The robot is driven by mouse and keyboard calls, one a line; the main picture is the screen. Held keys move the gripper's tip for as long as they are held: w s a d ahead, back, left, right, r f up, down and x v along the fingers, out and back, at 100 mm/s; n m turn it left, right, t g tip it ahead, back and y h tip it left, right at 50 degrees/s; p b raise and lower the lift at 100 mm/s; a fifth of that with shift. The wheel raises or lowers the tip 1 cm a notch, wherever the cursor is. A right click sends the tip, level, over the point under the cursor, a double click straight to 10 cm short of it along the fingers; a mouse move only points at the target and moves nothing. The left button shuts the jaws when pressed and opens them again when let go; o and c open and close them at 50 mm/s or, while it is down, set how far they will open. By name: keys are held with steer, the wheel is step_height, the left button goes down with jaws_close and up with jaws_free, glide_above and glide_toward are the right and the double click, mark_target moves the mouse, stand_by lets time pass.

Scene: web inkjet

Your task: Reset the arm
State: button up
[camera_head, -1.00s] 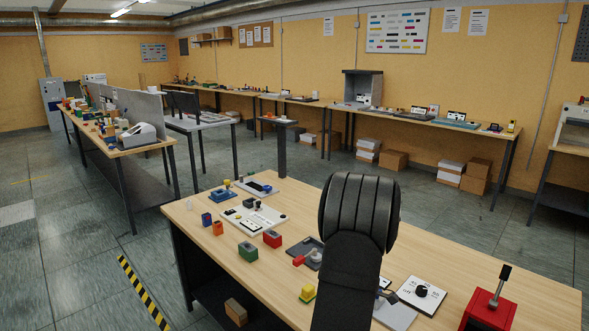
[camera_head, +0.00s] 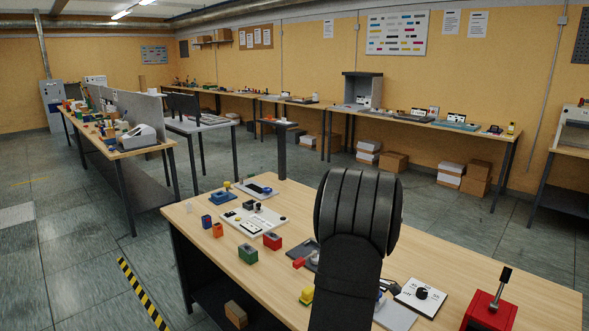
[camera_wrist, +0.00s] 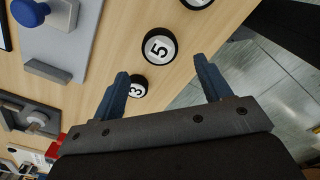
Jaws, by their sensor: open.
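My gripper (camera_wrist: 160,85) shows in the wrist view with its two dark blue fingers apart and nothing between them. Below it lies the wooden table top (camera_wrist: 115,40) near an edge, with the grey floor beyond. A round black piece marked 5 (camera_wrist: 160,48) lies ahead of the fingers. A black piece marked 3 (camera_wrist: 138,87) is partly hidden by the left finger. In the head view my dark arm stands over the table (camera_head: 440,270), and the gripper is hidden behind it.
A red box with a black lever (camera_head: 490,308) stands at the table's right. A white dial plate (camera_head: 421,295) is beside my arm. A green block (camera_head: 248,253) and a red block (camera_head: 272,241) stand to the left. A grey plate with a blue knob (camera_wrist: 55,35) is at upper left.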

step_height(320, 180, down, 6)
step_height(320, 180, up, 4)
steer(key=shift+f, duration=0.1)
steer(key=s+d+r, duration=0.7)
steer(key=s+d, duration=0.1)
steer(key=w+d+r+m, duration=0.1)
steer(key=w+d+m, duration=0.15)
steer(key=w, duration=0.55)
steer(key=w+d+m, duration=0.1)
steer(key=w+m, duration=0.2)
steer(key=w, duration=0.6)
steer(key=shift+n, duration=0.25)
steer(key=w+a+f, duration=0.2)
steer(key=w, duration=0.1)
steer(key=w+a+f, duration=0.3)
steer(key=shift+a, duration=0.3)
steer(key=s+d+r, duration=0.5)
steer(key=s, duration=0.1)
steer(key=s+n, duration=0.2)
steer(key=s, duration=0.7)
steer(key=shift+s+a+n, duration=0.35)
steer(key=shift+a+n, duration=0.05)
